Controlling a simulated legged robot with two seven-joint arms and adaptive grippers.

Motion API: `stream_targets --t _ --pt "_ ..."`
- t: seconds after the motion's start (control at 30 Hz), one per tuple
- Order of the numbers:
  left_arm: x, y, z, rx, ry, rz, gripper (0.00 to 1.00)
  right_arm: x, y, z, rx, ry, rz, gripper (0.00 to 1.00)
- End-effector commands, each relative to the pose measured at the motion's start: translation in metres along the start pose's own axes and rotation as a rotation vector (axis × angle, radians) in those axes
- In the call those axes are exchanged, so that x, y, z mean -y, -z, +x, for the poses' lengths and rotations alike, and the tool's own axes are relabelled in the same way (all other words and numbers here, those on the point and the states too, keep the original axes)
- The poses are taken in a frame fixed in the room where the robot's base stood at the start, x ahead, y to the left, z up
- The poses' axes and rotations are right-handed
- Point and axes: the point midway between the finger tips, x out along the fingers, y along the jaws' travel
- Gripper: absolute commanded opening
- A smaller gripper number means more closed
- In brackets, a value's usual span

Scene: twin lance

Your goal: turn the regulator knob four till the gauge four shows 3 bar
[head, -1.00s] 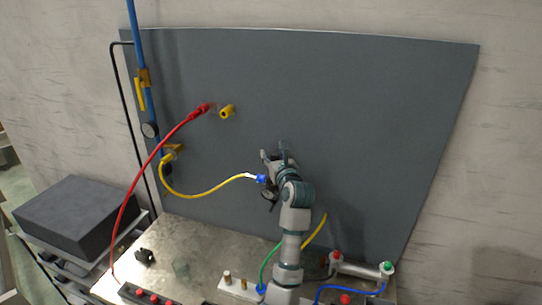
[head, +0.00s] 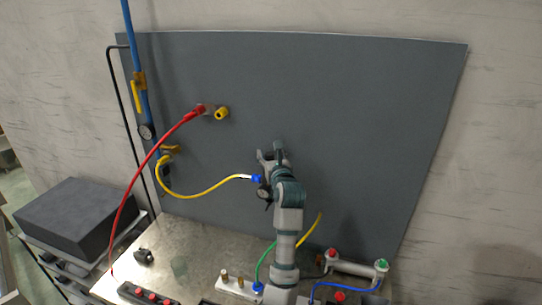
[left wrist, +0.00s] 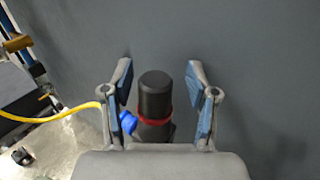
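The regulator knob (left wrist: 154,95) is a black cylinder with a red ring below it, seen in the left wrist view. My left gripper (left wrist: 160,85) is open, with one blue-padded finger on each side of the knob and a visible gap on both sides. In the head view my left gripper (head: 271,157) is in front of the grey panel and hides the knob. A small dark round gauge (head: 264,192) shows beside my wrist, below the blue fitting (head: 257,179); its reading is too small to tell. My right gripper is out of view.
A yellow hose (head: 205,192) runs left from the blue fitting. A red hose (head: 150,165) arcs to the panel (head: 370,120). Another gauge (head: 147,131) sits on the blue pipe (head: 135,60). The metal bench (head: 200,240) below carries several fittings. The panel's right side is clear.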

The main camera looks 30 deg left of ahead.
Motion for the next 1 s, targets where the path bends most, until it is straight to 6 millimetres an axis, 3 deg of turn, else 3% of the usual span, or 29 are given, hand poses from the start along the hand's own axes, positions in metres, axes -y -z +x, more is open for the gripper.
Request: stream_targets --t 0.27,0.7,1.0 --pt "0.000 0.000 -0.010 0.001 0.001 -0.002 0.58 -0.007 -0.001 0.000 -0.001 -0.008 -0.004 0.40" --pt "0.002 0.003 -0.098 -0.003 0.002 0.000 0.58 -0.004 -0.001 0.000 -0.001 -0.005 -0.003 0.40" --pt "0.002 0.003 -0.117 -0.004 0.000 0.002 0.58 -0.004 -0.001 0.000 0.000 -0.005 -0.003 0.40"
